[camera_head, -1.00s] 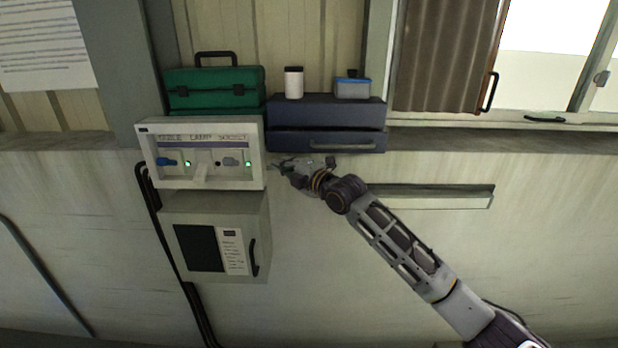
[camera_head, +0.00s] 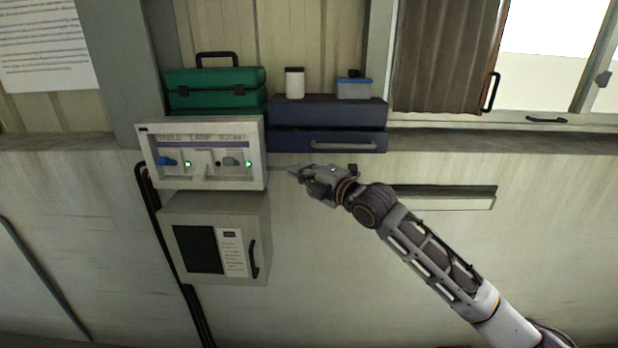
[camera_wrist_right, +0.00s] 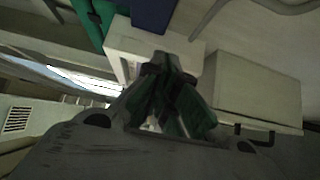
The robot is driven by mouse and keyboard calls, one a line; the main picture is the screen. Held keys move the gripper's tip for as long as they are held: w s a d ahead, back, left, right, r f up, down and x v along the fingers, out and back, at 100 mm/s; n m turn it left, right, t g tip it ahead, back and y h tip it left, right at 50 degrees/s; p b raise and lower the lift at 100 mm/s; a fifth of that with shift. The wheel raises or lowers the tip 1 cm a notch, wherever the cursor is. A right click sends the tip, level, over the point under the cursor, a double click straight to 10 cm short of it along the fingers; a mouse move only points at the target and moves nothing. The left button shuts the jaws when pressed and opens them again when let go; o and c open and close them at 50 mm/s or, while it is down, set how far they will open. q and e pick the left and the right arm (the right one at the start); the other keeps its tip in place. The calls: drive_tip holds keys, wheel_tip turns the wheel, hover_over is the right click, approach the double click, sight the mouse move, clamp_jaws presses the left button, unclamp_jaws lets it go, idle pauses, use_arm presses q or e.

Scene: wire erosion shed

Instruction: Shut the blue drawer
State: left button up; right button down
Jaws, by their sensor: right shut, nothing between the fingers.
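The blue drawer (camera_head: 290,142) is the lower part of a dark blue unit (camera_head: 320,110) on the wall ledge. Its front carries a long grey bar handle (camera_head: 343,146). The front seems to stand out a little from the upper body, but how far I cannot tell. A dark blue surface (camera_wrist_right: 153,14) shows at the top of the right wrist view. My right gripper (camera_head: 292,170) is shut and empty, below the drawer's left part and apart from it, pointing left toward the switch panel. Its fingers also show in the wrist view (camera_wrist_right: 163,65). My left gripper is out of view.
A white switch panel (camera_head: 230,178) with two green lights is left of my gripper, above a grey box (camera_head: 225,205). A green toolbox (camera_head: 215,88) stands left of the drawer unit. A white jar (camera_head: 294,84) and a blue-lidded tub (camera_head: 353,89) stand on the unit.

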drive_tip(key=shift+v, duration=1.5)
